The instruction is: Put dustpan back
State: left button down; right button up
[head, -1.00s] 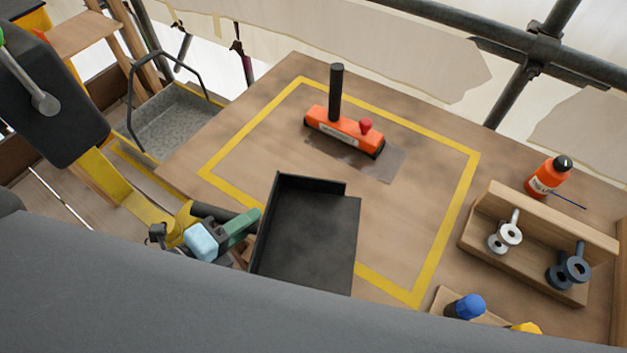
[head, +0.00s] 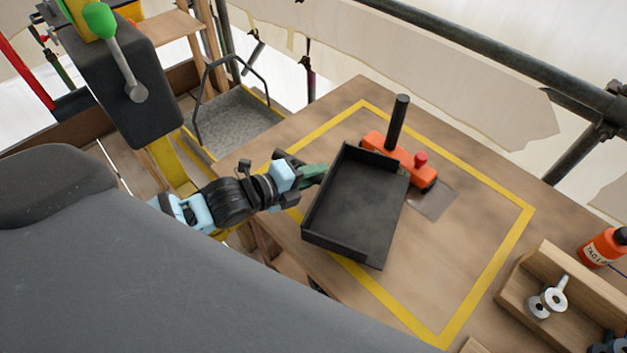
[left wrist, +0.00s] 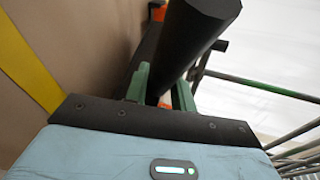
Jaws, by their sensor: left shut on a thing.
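The black dustpan (head: 360,208) shows over the yellow-outlined area of the wooden table (head: 470,228) in the head view. I cannot tell whether it touches the table. My left gripper (head: 314,174) is shut on the dustpan's handle at the pan's left side. In the left wrist view the dark handle (left wrist: 195,35) stands between the green fingers of that gripper (left wrist: 160,90). Most of the handle is hidden in the head view.
An orange tool with a black post (head: 398,125) stands close behind the dustpan, partly covered by it. A grey metal bin (head: 235,120) is at the left behind the table. A wooden rack (head: 535,295) and orange bottle (head: 603,247) are at the right.

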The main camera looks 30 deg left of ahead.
aim_at(314, 180)
pick_arm(q)
jog(key=shift+w, duration=0.2)
jog(key=f, duration=0.3)
jog(key=shift+w, duration=0.25)
jog(key=shift+f, duration=0.25)
pick_arm(e)
jog(key=shift+s+f, duration=0.1)
jog(key=shift+s, duration=0.35)
pick_arm(q)
jog(key=shift+f, duration=0.2)
jog(key=c, duration=1.2)
grip_release()
jog(key=shift+o, duration=0.2)
pick_arm(e)
jog(key=shift+w, duration=0.2)
jog(key=shift+w, duration=0.1)
